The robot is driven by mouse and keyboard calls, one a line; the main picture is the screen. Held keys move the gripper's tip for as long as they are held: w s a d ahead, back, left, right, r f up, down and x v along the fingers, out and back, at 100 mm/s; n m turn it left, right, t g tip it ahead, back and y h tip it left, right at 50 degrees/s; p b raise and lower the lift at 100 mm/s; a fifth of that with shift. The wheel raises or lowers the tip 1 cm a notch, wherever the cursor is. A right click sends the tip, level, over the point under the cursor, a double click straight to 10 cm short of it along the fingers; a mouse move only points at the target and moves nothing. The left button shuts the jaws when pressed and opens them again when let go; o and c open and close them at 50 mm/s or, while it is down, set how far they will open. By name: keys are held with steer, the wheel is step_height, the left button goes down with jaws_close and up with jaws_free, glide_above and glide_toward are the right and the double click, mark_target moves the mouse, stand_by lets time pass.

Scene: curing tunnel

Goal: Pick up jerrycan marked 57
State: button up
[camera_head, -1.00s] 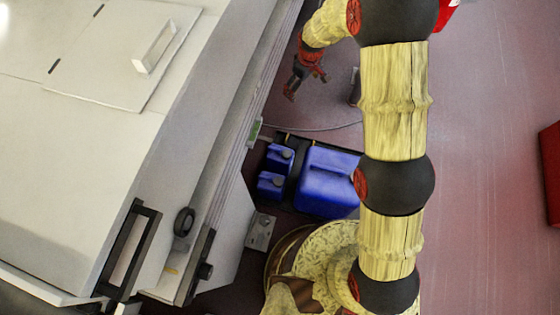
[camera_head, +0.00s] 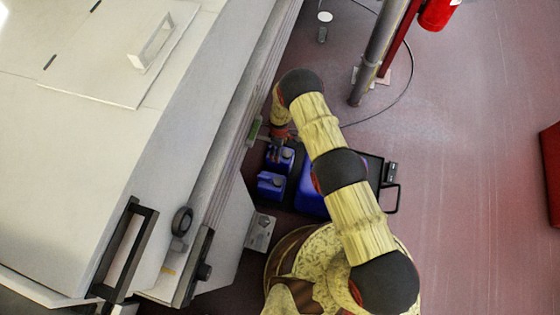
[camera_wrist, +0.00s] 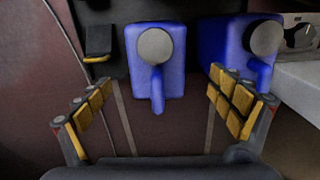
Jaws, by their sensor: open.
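Two small blue jerrycans with grey caps stand side by side, next to the machine. In the wrist view one jerrycan (camera_wrist: 156,58) is ahead, centred between my fingers, its handle toward me. The other jerrycan (camera_wrist: 237,50) is to its right, partly behind my right finger. In the head view they are the upper jerrycan (camera_head: 284,161) and the lower jerrycan (camera_head: 270,185). I can read no number on either. My gripper (camera_wrist: 161,118) is open and empty, its fingers spread short of the centred jerrycan. In the head view my gripper (camera_head: 281,142) is above the upper jerrycan.
A large blue container (camera_head: 309,196) stands right of the small jerrycans, partly hidden by my arm, on a dark tray or cart (camera_head: 376,172). The grey machine (camera_head: 228,130) is close on the left. A post (camera_head: 377,55) and a cable stand beyond.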

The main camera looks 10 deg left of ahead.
steer(key=f+b, duration=0.1)
steer(key=f, duration=0.1)
steer(key=f+b, duration=0.1)
steer(key=f, duration=0.1)
steer(key=f+b, duration=0.1)
steer(key=f, duration=0.2)
steer(key=shift+w+d+b, duration=0.1)
steer(key=shift+w+b, duration=0.15)
steer(key=shift+b, duration=0.05)
steer(key=shift+c, duration=0.3)
steer(key=c, duration=2.1)
steer(key=shift+w, duration=0.1)
